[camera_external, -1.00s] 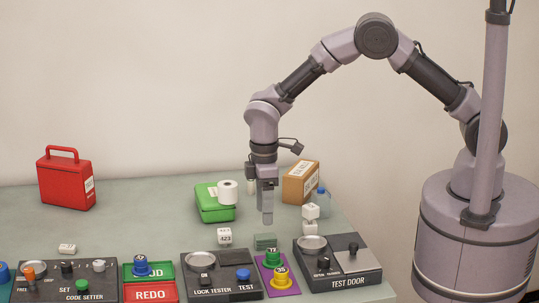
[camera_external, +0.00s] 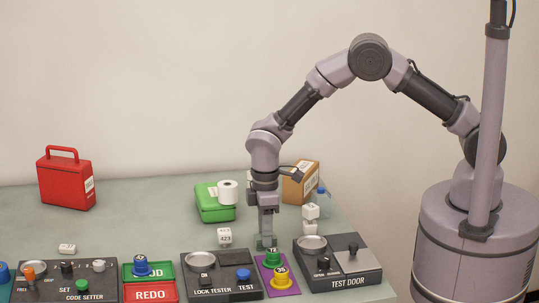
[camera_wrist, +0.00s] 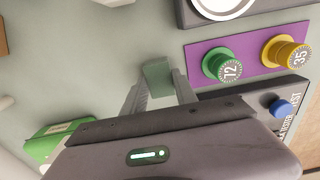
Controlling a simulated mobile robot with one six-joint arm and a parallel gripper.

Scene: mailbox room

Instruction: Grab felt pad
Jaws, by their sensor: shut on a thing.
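The felt pad (camera_wrist: 157,74) is a small grey-green block; in the wrist view it sits between my two fingertips. In the external view the felt pad (camera_external: 266,243) shows low at my fingertips, partly covered by them. My gripper (camera_external: 266,236) points straight down at the table, just behind the purple mat. In the wrist view my gripper (camera_wrist: 160,84) is shut on the pad, with a finger on each side. The pad is at or very close to the table top; I cannot tell whether it touches.
A purple mat (camera_external: 285,288) with green and yellow knobs lies just in front. The lock tester (camera_external: 222,279) is left and the test door panel (camera_external: 337,267) right. White blocks (camera_external: 310,220), a green case (camera_external: 212,207) and a cardboard box (camera_external: 300,183) stand near. Open table lies left.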

